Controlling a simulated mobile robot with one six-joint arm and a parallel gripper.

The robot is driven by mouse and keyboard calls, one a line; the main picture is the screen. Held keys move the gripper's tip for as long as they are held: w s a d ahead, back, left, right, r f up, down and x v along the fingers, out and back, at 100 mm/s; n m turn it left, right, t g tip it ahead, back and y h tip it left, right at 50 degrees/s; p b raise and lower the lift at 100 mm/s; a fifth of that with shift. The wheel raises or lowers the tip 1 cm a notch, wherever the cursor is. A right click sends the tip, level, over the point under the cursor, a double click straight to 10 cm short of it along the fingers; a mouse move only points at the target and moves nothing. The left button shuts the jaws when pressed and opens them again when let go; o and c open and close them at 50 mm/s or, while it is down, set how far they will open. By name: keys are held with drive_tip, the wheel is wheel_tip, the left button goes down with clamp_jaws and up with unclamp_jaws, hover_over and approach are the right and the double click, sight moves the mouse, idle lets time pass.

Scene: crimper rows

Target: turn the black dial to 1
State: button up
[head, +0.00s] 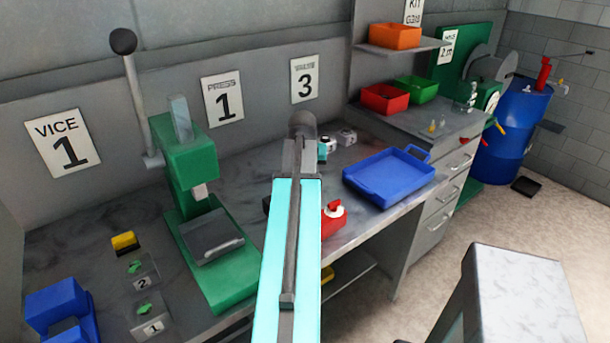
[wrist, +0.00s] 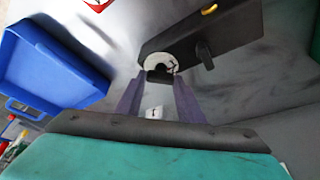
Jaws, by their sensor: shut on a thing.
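In the wrist view my gripper (wrist: 159,88) is shut on the black dial (wrist: 160,75), with one finger on either side of it. The dial sits on a white round scale (wrist: 157,62) at the end of a dark block (wrist: 220,32). The scale's marks are too blurred to read, and I cannot tell where the dial points. A small white label (wrist: 154,112) with a dark mark, perhaps a 1, shows between the fingers. In the head view my teal arm hides the dial and the fingertips. Only a dark edge, probably of the block (head: 267,204), shows left of the arm.
A small black lever (wrist: 205,55) and a yellow ring (wrist: 209,9) are on the block. A blue tray (head: 362,190) lies farther right. A green press (head: 192,165) stands left.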

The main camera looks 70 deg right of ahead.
drive_tip(key=n+t, duration=0.1)
drive_tip(key=n, duration=0.2)
drive_tip(key=n+y, duration=0.1)
drive_tip(key=n, duration=0.1)
drive_tip(key=shift+s+d+n+t, duration=0.1)
drive_tip(key=shift+s+n+t, duration=0.05)
drive_tip(key=shift+n+t, duration=0.25)
idle(0.4)
drive_tip(key=o, duration=1.1)
drive_tip(key=shift+c, duration=0.2)
drive_tip(key=shift+r, duration=0.15)
drive_tip(key=b+v, duration=0.3)
drive_tip(key=v, duration=1)
drive_tip(key=shift+s+r, duration=0.25)
